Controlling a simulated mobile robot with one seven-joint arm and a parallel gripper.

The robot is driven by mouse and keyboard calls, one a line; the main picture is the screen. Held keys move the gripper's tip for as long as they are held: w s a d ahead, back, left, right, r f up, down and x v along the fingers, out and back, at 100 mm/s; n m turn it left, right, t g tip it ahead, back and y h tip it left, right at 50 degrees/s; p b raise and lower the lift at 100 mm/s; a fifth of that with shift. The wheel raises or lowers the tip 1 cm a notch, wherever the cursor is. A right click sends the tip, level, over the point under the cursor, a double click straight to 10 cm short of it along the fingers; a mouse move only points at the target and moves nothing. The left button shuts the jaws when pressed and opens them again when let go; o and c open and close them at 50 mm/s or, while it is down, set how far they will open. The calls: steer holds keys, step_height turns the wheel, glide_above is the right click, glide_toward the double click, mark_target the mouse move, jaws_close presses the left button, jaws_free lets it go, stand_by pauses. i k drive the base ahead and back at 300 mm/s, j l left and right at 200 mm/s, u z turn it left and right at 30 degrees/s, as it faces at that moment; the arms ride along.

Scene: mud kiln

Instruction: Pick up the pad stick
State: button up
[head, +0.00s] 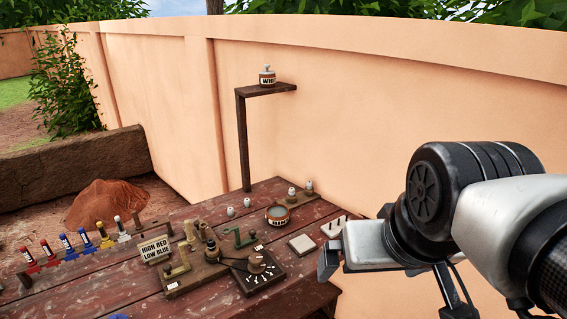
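I cannot tell for certain which thing is the pad stick; no piece in the head view is clearly a stick with a pad. Several small tools stand on the dark red plank table (100,290). I see nothing held.
A sign (155,249) reads "HIGH RED LOW BLUE". Several coloured tubes (67,243) stand in a row at the left. A labelled round pot (278,215) and a pale tile (301,244) sit on the table. A post carries a shelf (265,90) with a pot. A wall (330,110) closes the back.

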mark_target(190, 239)
steer(key=k+u, duration=0.1)
steer(key=u, duration=0.95)
steer(key=i, duration=0.9)
